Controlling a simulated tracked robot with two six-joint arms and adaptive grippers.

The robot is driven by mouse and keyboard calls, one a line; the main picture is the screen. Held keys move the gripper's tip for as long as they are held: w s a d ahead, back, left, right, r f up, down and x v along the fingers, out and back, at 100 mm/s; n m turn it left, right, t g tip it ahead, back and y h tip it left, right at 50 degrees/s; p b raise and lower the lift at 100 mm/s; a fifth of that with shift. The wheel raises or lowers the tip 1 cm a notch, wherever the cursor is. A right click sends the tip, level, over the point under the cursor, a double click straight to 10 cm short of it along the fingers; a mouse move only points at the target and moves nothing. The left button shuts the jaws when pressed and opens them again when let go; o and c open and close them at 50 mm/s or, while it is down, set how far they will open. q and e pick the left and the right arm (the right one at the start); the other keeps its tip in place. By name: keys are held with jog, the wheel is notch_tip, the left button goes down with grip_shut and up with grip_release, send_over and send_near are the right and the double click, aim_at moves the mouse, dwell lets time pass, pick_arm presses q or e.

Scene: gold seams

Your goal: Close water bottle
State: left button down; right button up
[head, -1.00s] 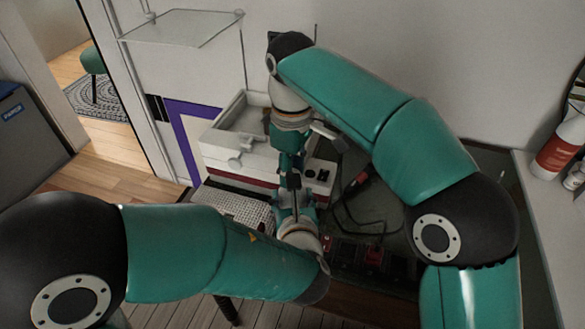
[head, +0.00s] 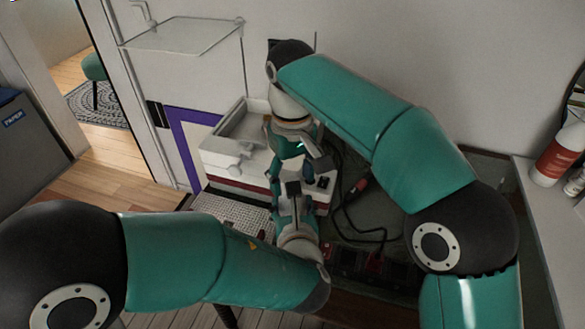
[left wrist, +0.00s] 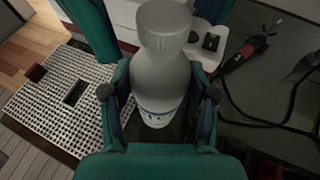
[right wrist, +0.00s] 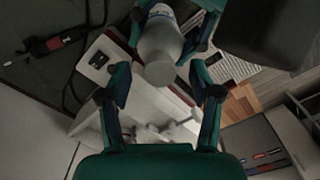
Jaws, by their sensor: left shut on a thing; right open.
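A pale grey-white bottle (left wrist: 160,80) stands between the fingers of my left gripper (left wrist: 160,95), which is shut on its body. A ribbed cap (left wrist: 165,25) sits on the bottle's neck; whether it is tight cannot be told. In the right wrist view the bottle (right wrist: 158,38) points its cap (right wrist: 160,72) towards my right gripper (right wrist: 159,80). That gripper is open, with its fingers apart on either side of the cap. In the head view the two grippers meet nearly tip to tip, and the bottle is mostly hidden by them.
A white machine with a tray (head: 222,150) stands just behind the grippers. A perforated plate (head: 235,208) lies to the left. A tool with a red part and black cable (head: 358,188) lies to the right on the dark tabletop. A red-and-white bottle (head: 556,160) stands far right.

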jog(key=shift+r, duration=3.6)
pick_arm(q)
jog(key=shift+c, duration=1.2)
grip_release()
jog(key=v, duration=0.7)
jog(key=shift+s, duration=0.25)
jog(key=shift+s+d, duration=0.1)
pick_arm(e)
jog(key=shift+s, duration=0.1)
